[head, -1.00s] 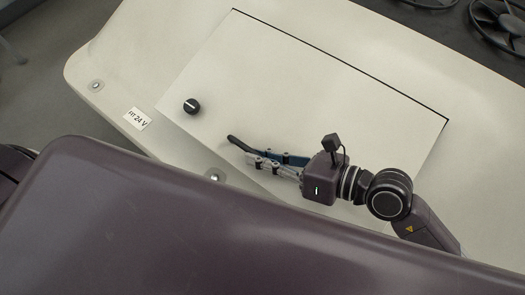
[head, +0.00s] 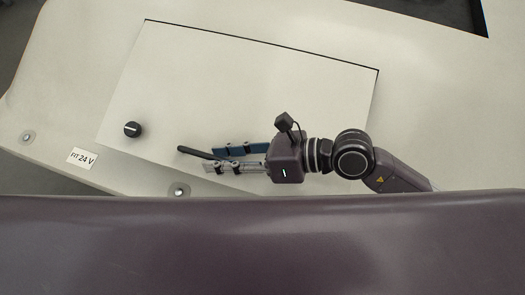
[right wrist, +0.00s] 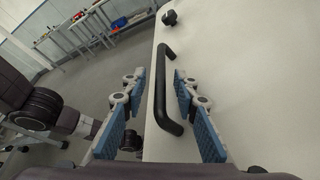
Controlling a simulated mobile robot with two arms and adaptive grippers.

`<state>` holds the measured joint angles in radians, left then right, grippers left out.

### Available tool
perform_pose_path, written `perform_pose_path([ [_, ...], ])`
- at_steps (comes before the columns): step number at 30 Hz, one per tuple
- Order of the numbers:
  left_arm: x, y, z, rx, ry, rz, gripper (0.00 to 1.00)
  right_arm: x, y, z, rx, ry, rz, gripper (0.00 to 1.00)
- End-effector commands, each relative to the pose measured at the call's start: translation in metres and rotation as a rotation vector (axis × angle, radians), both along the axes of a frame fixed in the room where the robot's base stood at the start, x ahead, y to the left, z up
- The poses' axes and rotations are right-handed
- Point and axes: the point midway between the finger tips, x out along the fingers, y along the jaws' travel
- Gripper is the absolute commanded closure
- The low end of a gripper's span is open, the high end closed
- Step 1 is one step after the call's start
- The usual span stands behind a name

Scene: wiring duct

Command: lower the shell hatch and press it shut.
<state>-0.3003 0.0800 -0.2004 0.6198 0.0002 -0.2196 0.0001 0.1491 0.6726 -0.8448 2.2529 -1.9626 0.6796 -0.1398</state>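The shell hatch (head: 245,85) is a large pale flat panel in the head view, with a dark gap along its top edge. Its angle is hard to judge from above. A black bar handle (head: 193,152) is near its lower edge, and it also shows in the right wrist view (right wrist: 164,88). My right gripper (head: 213,158) is at the handle, fingers apart. My left gripper is not in view.
A black knob (head: 132,129) is on the hatch's left part. The pale shell (head: 50,110) around it carries a "FIT 24 V" label (head: 81,158) and round metal studs (head: 179,190). A bench with items (right wrist: 92,22) stands far off across open floor.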

Motion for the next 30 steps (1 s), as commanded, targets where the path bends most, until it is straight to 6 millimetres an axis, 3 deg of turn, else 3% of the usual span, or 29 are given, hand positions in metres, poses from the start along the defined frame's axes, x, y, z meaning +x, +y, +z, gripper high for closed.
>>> perform_pose_path([
  [15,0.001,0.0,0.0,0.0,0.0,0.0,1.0,-0.011,-0.08,0.027,-0.006,0.002,-0.001,0.73],
  [21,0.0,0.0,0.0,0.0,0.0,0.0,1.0,-0.013,-0.095,0.033,-0.003,0.001,-0.001,0.73],
  [30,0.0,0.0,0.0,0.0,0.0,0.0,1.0,-0.013,-0.1,0.036,-0.001,0.001,0.0,0.73],
])
